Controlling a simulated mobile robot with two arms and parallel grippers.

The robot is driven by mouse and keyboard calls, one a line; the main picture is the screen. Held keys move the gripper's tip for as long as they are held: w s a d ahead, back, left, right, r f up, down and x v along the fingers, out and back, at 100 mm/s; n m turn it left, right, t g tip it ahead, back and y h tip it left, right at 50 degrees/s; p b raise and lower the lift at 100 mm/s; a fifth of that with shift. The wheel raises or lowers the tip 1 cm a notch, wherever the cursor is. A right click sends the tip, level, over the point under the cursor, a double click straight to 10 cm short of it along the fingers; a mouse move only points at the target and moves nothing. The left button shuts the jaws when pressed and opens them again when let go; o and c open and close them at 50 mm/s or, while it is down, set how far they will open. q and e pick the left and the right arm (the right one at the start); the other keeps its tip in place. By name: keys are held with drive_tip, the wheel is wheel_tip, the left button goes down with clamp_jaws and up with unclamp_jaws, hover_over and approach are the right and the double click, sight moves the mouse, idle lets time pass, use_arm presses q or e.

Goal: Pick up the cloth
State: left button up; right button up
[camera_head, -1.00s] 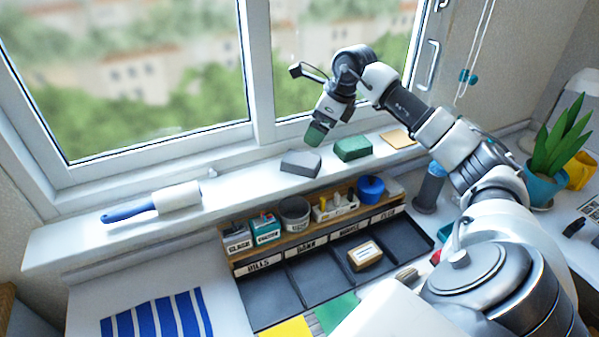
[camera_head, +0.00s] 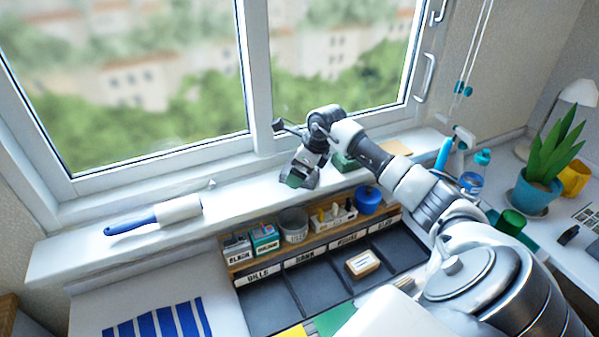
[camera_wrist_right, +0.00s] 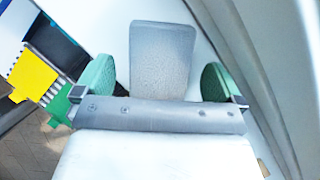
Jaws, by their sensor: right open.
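A grey, flat, rounded pad (camera_wrist_right: 162,58), which looks like a folded cloth, lies on the white window sill. In the right wrist view it sits ahead of and between the two green-padded fingers of my right gripper (camera_wrist_right: 160,88), touching neither. The gripper is open and empty. In the head view my right gripper (camera_head: 299,180) is low over the sill and hides most or all of the grey pad. A blue-and-white striped flat piece (camera_head: 155,318), possibly fabric, lies at the bottom left. My left gripper is not in view.
A lint roller (camera_head: 178,209) lies on the sill's left. Below is a divided dark organiser (camera_head: 268,300) with small containers and a blue pot (camera_head: 368,199). The sill between roller and gripper is clear.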

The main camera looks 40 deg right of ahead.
drive_tip(key=shift+f+b, duration=0.25)
drive_tip(key=shift+b, duration=0.1)
idle(0.4)
drive_tip(key=shift+c, duration=0.2)
drive_tip(key=c, duration=1)
